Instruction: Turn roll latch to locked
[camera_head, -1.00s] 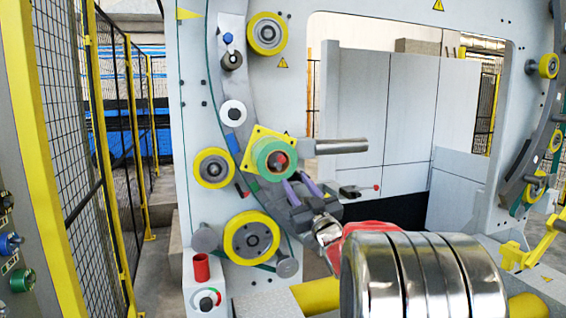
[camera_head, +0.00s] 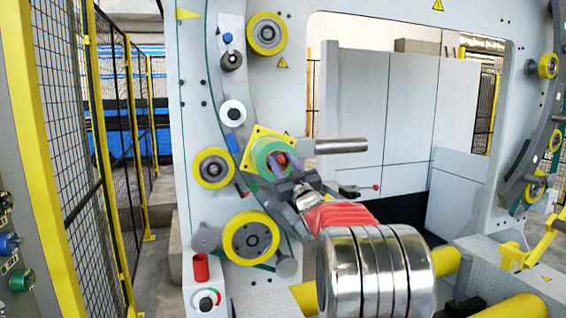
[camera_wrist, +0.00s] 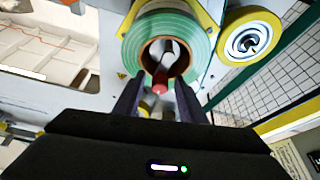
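The roll (camera_head: 262,152) is a green-rimmed ring on a yellow square plate (camera_head: 247,142) of the wrapping machine. It also shows in the wrist view (camera_wrist: 132,50). The roll latch (camera_head: 281,158) is a small red-tipped handle in the roll's middle. In the wrist view, the latch (camera_wrist: 161,78) has a pale bar and its red tip points down toward me. My gripper (camera_head: 277,167) is in front of the roll with its purple fingers apart. In the wrist view, the fingers of my gripper (camera_wrist: 158,92) stand either side of the red tip with gaps; contact is not visible.
A bare metal bar (camera_head: 341,146) sticks out right of the roll. Yellow rollers, one left of the roll (camera_head: 212,168) and one below it (camera_head: 251,238), sit close by. Mesh fencing (camera_head: 75,140) stands at left.

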